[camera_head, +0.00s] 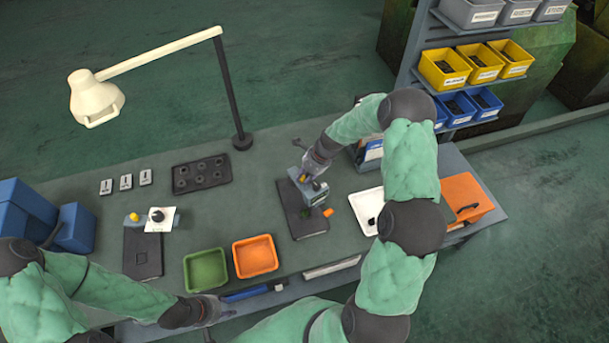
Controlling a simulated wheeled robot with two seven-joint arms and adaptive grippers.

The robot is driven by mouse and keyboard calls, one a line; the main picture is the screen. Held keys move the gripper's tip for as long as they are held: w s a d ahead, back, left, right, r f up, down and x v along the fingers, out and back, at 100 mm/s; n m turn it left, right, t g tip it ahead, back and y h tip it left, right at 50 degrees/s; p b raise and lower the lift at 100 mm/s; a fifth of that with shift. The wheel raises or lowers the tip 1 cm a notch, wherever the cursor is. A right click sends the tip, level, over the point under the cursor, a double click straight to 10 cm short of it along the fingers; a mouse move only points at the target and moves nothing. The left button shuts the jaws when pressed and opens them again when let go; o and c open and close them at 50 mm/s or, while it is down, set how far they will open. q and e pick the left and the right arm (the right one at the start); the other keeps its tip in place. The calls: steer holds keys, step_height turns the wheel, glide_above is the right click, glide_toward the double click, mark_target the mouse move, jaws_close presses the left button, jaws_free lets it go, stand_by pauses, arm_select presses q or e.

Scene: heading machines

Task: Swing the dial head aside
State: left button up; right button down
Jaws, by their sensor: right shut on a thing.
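A blue-grey instrument head (320,194) stands at the back of a dark plate (304,223) in the middle of the bench; I take it to be the dial head. My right gripper (308,174) reaches down to its top from behind and is shut on it; the fingers are small and partly hidden. A second unit further left has a white square face (160,219) with a black round centre, a yellow knob (134,217) and a dark plate (143,256). My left gripper (208,311) is low at the bench's front edge, away from both units; its fingers are unclear.
A green tray (190,273) and an orange tray (236,262) lie in front. A white tray (361,221) and an orange box (484,208) are at right. A dark tray with holes (202,173) and a lamp post (232,95) stand behind. Blue bins (75,228) are at left.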

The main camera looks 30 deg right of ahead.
steer(key=shift+w+d+r+n, duration=0.25)
steer(key=shift+w+d+n, duration=0.05)
steer(key=shift+w+d, duration=0.1)
steer(key=shift+w+d+n+g+y+b, duration=0.15)
steer(key=shift+w+d+n+g+b, duration=0.55)
steer(key=shift+n, duration=1.1)
steer(key=shift+w+d+n+g+y+b, duration=0.2)
steer(key=shift+w+d+n+g+b, duration=0.4)
steer(key=shift+n, duration=1.2)
steer(key=shift+w+d+n+g+y+b, duration=0.15)
steer(key=shift+w+d+n+g+b, duration=0.2)
steer(key=shift+d+n+g+b, duration=1)
steer(key=shift+a+n+t, duration=0.55)
steer(key=shift+a+t, duration=0.1)
steer(key=shift+a, duration=0.15)
steer(key=c, duration=1.1)
jaws_free()
steer(key=shift+c, duration=0.2)
steer(key=shift+a+f, duration=0.1)
steer(key=shift+a, duration=0.1)
